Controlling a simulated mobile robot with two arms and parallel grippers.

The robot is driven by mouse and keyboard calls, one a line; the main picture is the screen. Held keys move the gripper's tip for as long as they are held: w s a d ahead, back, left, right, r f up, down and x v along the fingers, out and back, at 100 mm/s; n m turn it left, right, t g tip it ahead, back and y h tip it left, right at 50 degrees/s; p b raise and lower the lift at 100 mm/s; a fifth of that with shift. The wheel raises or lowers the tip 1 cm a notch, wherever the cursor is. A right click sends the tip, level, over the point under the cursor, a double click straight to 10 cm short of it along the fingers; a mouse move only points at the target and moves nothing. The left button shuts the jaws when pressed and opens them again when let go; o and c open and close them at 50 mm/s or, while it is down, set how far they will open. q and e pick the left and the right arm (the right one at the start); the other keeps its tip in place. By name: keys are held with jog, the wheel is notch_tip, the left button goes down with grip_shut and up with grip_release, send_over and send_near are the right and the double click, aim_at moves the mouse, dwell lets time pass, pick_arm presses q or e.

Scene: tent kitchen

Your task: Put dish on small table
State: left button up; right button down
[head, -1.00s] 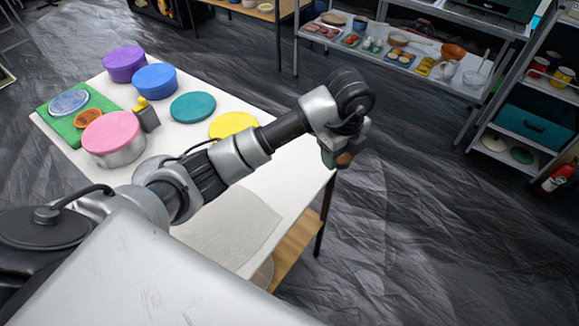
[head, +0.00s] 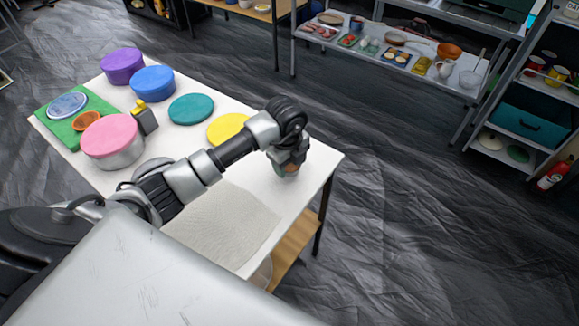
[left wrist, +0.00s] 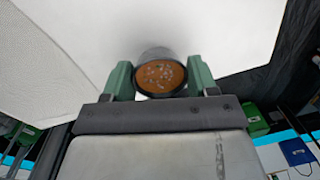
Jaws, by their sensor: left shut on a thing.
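My left gripper (head: 286,168) is over the right end of the white table (head: 310,178), near its edge. In the left wrist view its green fingers (left wrist: 160,80) are shut on a small round dark dish (left wrist: 150,56) with orange-brown, speckled contents. In the head view only a little of the dish (head: 287,170) shows under the gripper. It is at or just above the tabletop; I cannot tell whether it touches. My right gripper is not in view.
Pots with purple, blue and pink lids, a teal disc (head: 191,109), a yellow disc (head: 228,127) and a green board (head: 62,128) stand toward the table's far left. A beige cloth (head: 225,222) lies near the front. Shelves (head: 400,50) stand at the back right.

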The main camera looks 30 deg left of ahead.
pick_arm(q)
notch_tip(320, 180, down, 2)
jog(key=shift+f, duration=0.15)
jog(key=shift+f, duration=0.2)
jog(key=o, duration=0.7)
jog(key=shift+o, duration=0.2)
